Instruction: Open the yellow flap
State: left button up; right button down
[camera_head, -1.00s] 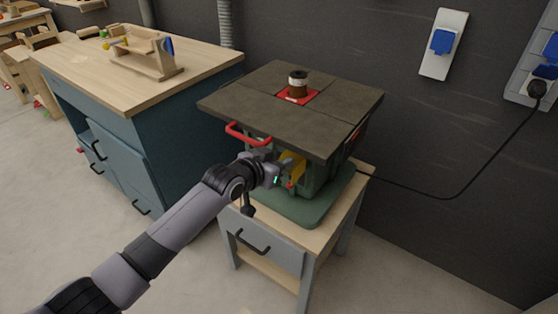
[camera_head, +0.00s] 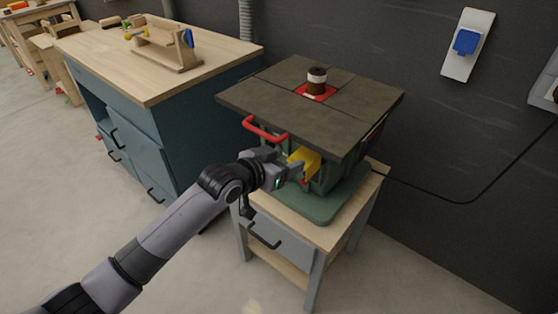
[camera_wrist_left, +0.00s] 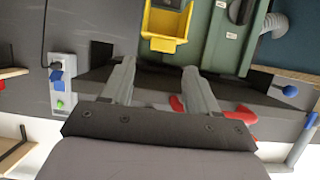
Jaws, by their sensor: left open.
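The yellow flap (camera_head: 307,158) is on the front of the green machine (camera_head: 335,185), below its dark table top. In the left wrist view the flap (camera_wrist_left: 165,44) appears upside down as a yellow, tray-like piece with a hollow, tilted out from the green body. My left gripper (camera_head: 294,172) is close in front of the flap, by its lower left side. In the wrist view its two fingers (camera_wrist_left: 158,66) are apart with nothing between them, and a gap shows between the fingertips and the flap. My right gripper is not in view.
The dark table top (camera_head: 290,105) overhangs the gripper, with a red handle (camera_head: 264,129) at its front edge. The machine stands on a small wooden stand (camera_head: 318,236) with a drawer. A blue workbench (camera_head: 195,130) is to the left. Clear floor lies in front.

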pick_arm(q)
jog(key=shift+v, duration=1.15)
jog(key=s+a+f+n+y, duration=0.1)
jog(key=s+a+f+y, duration=0.1)
jog(key=s+a+f, duration=0.3)
jog(key=s+a+f+n+y, duration=0.1)
jog(key=s+a+f, duration=0.5)
jog(key=s, duration=0.7)
jog(key=s+a+f+n+y, duration=0.2)
jog(key=s+a+f, duration=0.4)
jog(key=s+f, duration=0.2)
jog(key=shift+s+n+y, duration=0.3)
jog(key=shift+s+n, duration=0.1)
jog(key=shift+s, duration=0.1)
dwell(1.0)
